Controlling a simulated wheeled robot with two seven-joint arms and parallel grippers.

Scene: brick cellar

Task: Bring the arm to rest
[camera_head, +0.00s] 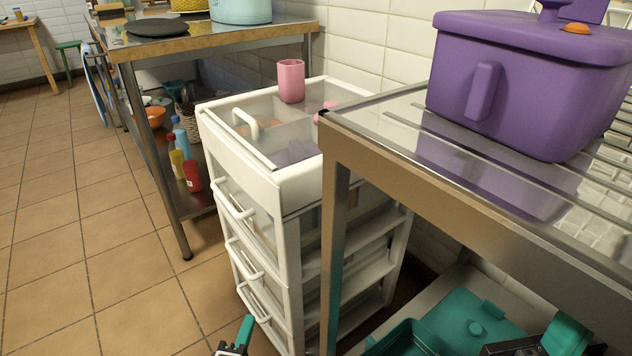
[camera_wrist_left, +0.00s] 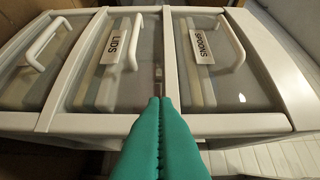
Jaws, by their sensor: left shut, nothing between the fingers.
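My left gripper (camera_head: 246,322) shows at the bottom edge of the head view, in front of the white drawer unit (camera_head: 292,186). In the left wrist view its two teal fingers (camera_wrist_left: 160,102) are pressed together with nothing between them. They point at the drawer fronts. The drawer labelled SPOONS (camera_wrist_left: 228,84) and the drawer labelled LIDS (camera_wrist_left: 98,86) look closed. I cannot tell whether the fingertips touch the unit. My right gripper (camera_head: 560,336) shows in part at the bottom right of the head view; its fingertips are not clear.
A metal table (camera_head: 440,200) with a purple lidded box (camera_head: 520,90) stands close at right. A pink cup (camera_head: 291,80) stands on the drawer unit. A teal container (camera_head: 465,330) is under the table. A shelved table (camera_head: 170,45) stands behind. The tiled floor at left is clear.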

